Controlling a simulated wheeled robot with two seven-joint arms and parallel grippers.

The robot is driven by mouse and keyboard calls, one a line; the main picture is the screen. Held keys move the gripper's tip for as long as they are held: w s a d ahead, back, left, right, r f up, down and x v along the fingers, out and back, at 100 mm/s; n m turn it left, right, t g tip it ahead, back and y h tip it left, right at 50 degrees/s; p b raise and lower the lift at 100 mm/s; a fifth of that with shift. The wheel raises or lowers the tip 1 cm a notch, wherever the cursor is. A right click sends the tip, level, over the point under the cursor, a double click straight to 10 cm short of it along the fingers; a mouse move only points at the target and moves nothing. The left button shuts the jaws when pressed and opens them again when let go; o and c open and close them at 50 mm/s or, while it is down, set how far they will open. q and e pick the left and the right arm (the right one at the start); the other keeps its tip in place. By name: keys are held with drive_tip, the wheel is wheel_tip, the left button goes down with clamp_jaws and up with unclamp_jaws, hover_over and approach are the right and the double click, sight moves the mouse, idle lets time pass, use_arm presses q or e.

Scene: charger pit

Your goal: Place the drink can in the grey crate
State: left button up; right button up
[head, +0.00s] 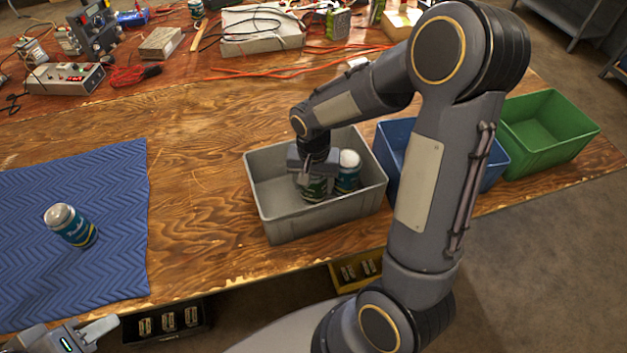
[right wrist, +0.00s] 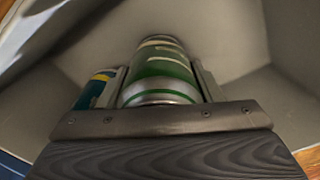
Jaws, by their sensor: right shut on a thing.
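The drink can is green with a silver rim; it shows in the right wrist view (right wrist: 160,75) and, partly hidden by my gripper, in the head view (head: 314,190). My right gripper (head: 312,175) reaches down into the grey crate (head: 262,212) and is shut on the can, with a finger on each side of it. The can is inside the crate walls; I cannot tell whether it touches the floor. My left gripper (head: 88,335) is at the bottom left edge, partly cut off, away from the crate.
A blue bottle with a white cap (head: 348,170) stands in the grey crate beside the can. A similar bottle (head: 70,225) is on the blue mat (head: 110,180). A blue crate (head: 388,140) and a green crate (head: 545,125) stand to the right. Tools and cables clutter the back.

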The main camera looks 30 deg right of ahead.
drive_tip(key=shift+f, duration=0.2)
drive_tip(key=o, duration=0.9)
drive_tip(key=shift+o, duration=0.2)
drive_tip(key=shift+r, duration=0.1)
drive_tip(key=shift+r, duration=0.2)
wheel_tip(320, 180, up, 10)
drive_tip(key=shift+r+p, duration=0.25)
drive_tip(key=shift+p, duration=0.35)
drive_tip(key=shift+s+r, duration=0.1)
drive_tip(key=shift+r, duration=0.6)
drive_tip(key=s+a+r+n+t+y, duration=0.2)
drive_tip(key=s+n, duration=0.1)
drive_tip(key=s, duration=0.5)
drive_tip(key=s+a+r+n+t+y, duration=0.1)
drive_tip(key=s+a+n+t, duration=0.1)
drive_tip(key=s, duration=0.6)
drive_tip(key=shift+s+r+n+t+y, duration=0.3)
drive_tip(key=shift+r+n+t+y, duration=0.1)
drive_tip(key=shift+t, duration=0.4)
